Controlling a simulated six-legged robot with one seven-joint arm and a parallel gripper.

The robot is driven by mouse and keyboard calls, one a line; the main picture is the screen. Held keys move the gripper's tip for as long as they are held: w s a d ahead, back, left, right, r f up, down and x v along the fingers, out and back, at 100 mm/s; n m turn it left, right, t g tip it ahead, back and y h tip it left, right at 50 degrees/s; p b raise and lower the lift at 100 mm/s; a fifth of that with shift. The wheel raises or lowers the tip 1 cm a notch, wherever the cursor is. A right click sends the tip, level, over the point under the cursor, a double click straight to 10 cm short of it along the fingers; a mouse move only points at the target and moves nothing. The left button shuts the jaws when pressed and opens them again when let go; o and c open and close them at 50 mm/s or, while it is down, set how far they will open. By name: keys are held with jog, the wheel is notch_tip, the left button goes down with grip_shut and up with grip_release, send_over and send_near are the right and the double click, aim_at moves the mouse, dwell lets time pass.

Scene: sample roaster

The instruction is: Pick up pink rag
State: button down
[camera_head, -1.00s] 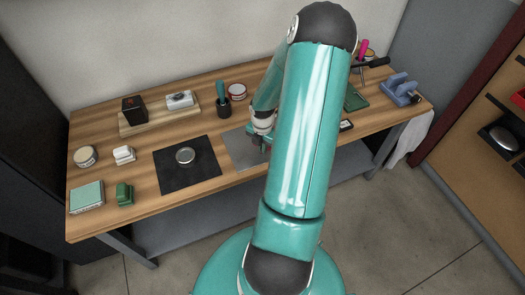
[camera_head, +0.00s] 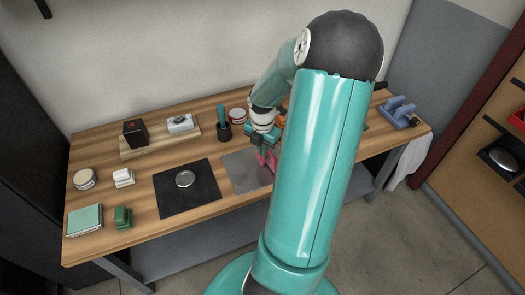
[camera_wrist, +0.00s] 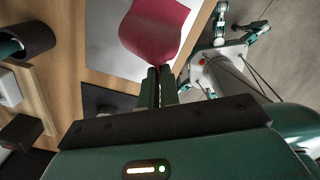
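The pink rag (camera_wrist: 157,30) hangs at the fingertips of my gripper (camera_wrist: 159,74) in the wrist view. The two fingers are close together with the rag's narrow end pinched between them. In the head view, the rag (camera_head: 266,160) shows as a small pink patch just below my gripper (camera_head: 262,144), over the grey mat. Part of the rag is hidden behind my arm in the head view.
A blue stand (camera_head: 398,112) is at the right. A white cloth (camera_head: 411,152) hangs off the right edge.

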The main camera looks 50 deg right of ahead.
notch_tip(320, 180, up, 9)
